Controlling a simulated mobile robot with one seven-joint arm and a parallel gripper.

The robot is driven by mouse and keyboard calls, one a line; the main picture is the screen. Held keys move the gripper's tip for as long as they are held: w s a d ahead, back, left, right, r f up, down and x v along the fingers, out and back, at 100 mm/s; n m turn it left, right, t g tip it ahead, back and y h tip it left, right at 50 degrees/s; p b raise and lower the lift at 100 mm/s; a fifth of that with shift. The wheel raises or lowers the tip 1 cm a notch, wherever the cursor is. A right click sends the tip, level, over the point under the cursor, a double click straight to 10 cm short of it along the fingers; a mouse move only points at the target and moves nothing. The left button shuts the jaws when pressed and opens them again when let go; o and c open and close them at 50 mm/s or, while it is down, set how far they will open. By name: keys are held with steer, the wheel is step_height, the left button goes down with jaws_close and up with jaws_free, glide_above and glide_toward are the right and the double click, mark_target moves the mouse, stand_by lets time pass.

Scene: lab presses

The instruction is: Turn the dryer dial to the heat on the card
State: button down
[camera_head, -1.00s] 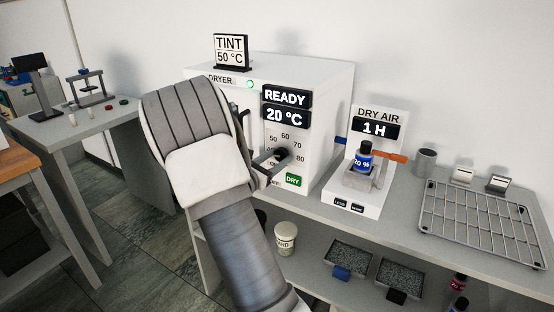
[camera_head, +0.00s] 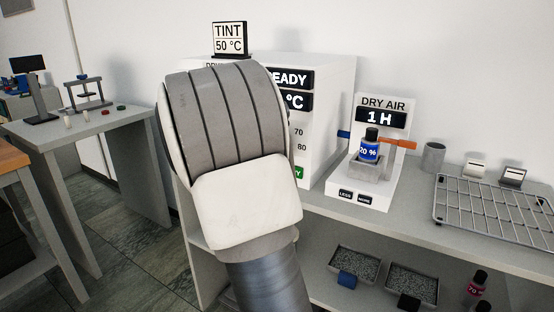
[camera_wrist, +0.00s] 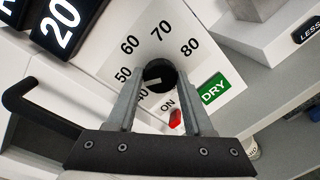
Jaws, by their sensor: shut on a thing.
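The white dryer (camera_head: 328,95) stands on the bench, with a card (camera_head: 229,38) on top reading "TINT 50 °C". In the wrist view, its black dial (camera_wrist: 161,74) sits within a ring of numbers from 40 to 80. The dial's white mark points to the lower left, near 40 and 50; the exact reading is unclear. My gripper (camera_wrist: 160,80) is shut on the dial, one finger on each side. In the head view my arm hides the dial and the gripper. The temperature display (camera_wrist: 60,22) shows 20 in the wrist view.
A green DRY button (camera_wrist: 213,88) and a red piece (camera_wrist: 175,119) by the ON label are close to the fingers. The dry-air unit (camera_head: 372,185) holds a blue-labelled bottle (camera_head: 369,149) right of the dryer. A wire rack (camera_head: 490,212) lies farther right.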

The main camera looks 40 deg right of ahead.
steer(key=shift+f+m+b, duration=0.1)
steer(key=shift+m+b, duration=0.4)
steer(key=shift+b, duration=0.2)
steer(key=shift+c, duration=1.5)
jaws_free()
steer(key=p+v, duration=0.3)
steer(key=v, duration=1.4)
steer(key=shift+s+a, duration=0.15)
steer(key=shift+a, duration=0.05)
